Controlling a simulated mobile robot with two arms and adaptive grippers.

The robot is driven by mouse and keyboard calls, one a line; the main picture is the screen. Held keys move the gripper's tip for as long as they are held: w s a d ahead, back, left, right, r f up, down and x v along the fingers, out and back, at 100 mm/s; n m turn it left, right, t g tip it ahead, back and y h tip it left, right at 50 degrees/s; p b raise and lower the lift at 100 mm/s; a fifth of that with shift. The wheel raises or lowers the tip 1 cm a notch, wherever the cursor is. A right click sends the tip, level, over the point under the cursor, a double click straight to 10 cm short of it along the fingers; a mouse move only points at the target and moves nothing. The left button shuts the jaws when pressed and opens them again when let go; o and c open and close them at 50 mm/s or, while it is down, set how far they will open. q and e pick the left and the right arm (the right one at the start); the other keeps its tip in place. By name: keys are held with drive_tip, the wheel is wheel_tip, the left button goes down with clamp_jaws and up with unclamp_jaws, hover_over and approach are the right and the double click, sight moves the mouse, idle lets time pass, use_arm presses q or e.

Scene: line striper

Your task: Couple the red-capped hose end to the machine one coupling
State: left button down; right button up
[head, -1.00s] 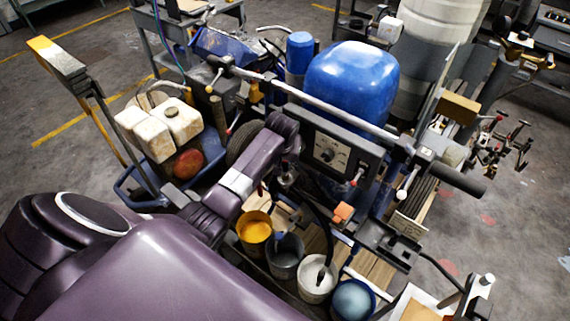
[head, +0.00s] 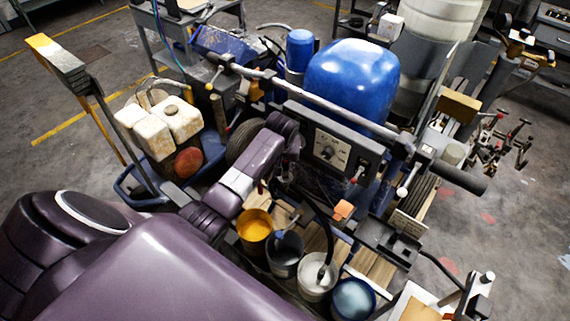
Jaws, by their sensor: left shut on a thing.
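The line striper has a blue tank (head: 352,80) and a dark control panel (head: 326,147) on its near side. My left gripper (head: 284,172) is at the end of the purple arm, just left of and below this panel. It is shut on the end of a black hose (head: 326,225), which curves down toward the white bucket. The held end is small and dark, and the gripper partly hides it. I cannot make out its red cap or pick out the machine one coupling, so I cannot tell whether they touch. My right gripper is not in view.
Below the gripper stand a yellow-filled bucket (head: 254,226), a dark bucket (head: 284,254), a white bucket (head: 317,276) and a blue-filled bucket (head: 353,298). White jugs (head: 176,118) stand at left. A handlebar (head: 310,105) crosses above the panel.

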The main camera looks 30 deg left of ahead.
use_arm(q)
drive_tip(key=shift+f+b, duration=0.4)
drive_tip(key=shift+f, duration=0.45)
drive_tip(key=c, duration=1.5)
unclamp_jaws()
drive_tip(key=shift+o, duration=0.2)
drive_tip(key=shift+p+v, duration=0.85)
drive_tip(key=shift+v, duration=0.3)
drive_tip(key=v, duration=0.4)
drive_tip(key=shift+s+r, duration=0.15)
drive_tip(key=shift+r, duration=0.2)
